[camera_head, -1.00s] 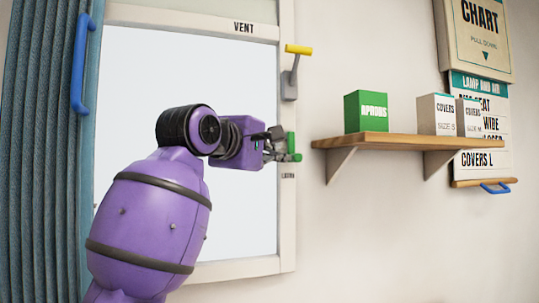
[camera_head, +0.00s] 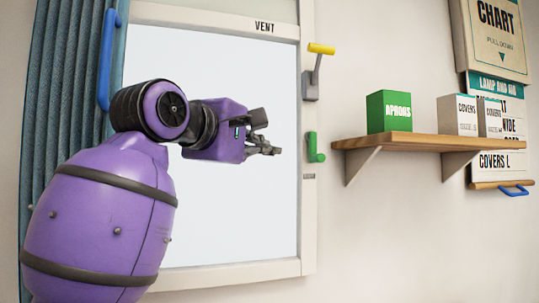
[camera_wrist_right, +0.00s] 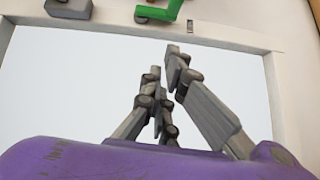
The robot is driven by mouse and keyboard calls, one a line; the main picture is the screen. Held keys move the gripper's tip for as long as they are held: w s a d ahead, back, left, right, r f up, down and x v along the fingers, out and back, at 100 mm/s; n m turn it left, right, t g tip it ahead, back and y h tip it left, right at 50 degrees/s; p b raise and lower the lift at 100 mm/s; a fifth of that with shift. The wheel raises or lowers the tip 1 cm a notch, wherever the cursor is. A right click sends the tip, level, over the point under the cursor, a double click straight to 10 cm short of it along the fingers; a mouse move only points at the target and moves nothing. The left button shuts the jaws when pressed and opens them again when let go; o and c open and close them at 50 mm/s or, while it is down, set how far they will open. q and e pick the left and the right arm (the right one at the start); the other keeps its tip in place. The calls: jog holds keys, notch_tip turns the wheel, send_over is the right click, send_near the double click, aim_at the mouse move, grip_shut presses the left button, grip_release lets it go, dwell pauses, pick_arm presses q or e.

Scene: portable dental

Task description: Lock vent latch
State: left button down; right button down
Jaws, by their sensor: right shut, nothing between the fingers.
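The vent is a white-framed window panel (camera_head: 220,75) labelled VENT. A green L-shaped latch (camera_head: 314,150) sits on its right frame, with its stem upright and its foot pointing right. The latch also shows at the top of the right wrist view (camera_wrist_right: 160,11). A lever with a yellow handle (camera_head: 321,49) and grey base is higher on the same frame. My right gripper (camera_head: 271,148) is in front of the pane, left of the latch and apart from it. Its fingers (camera_wrist_right: 172,62) are together and empty. My left gripper is out of view.
A wooden shelf (camera_head: 400,141) with a green APRONS box (camera_head: 389,112) and white COVERS boxes (camera_head: 457,115) is right of the latch. A blue-grey curtain (camera_head: 65,110) and blue handle (camera_head: 106,60) are at the left. Wall between frame and shelf is clear.

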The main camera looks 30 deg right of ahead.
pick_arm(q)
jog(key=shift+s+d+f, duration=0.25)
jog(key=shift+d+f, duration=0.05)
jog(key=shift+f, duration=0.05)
pick_arm(e)
jog(key=v, duration=0.4)
jog(key=shift+s+r, duration=0.25)
jog(key=shift+s, duration=0.3)
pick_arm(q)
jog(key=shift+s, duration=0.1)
